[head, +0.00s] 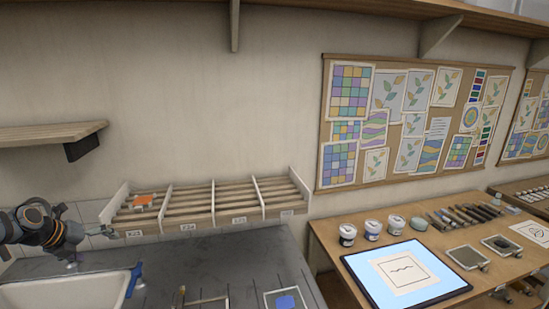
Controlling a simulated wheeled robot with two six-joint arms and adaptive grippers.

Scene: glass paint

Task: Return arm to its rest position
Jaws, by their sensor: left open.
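My left arm (42,228) comes in from the left edge, above the sink. My left gripper (103,231) is at its end, small in the picture, just left of the wooden slatted rack (213,214). It is open, and I see nothing held in it. An orange piece (143,201) lies on the slats in the rack's leftmost bay, to the right of the gripper. My right gripper is out of the picture.
A white sink (50,294) with a blue-handled tool (134,278) at its edge is below the arm. A blue square (286,302) lies on the dark counter (215,262). A wooden table (322,236) with jars and a glowing light pad (361,281) stands right.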

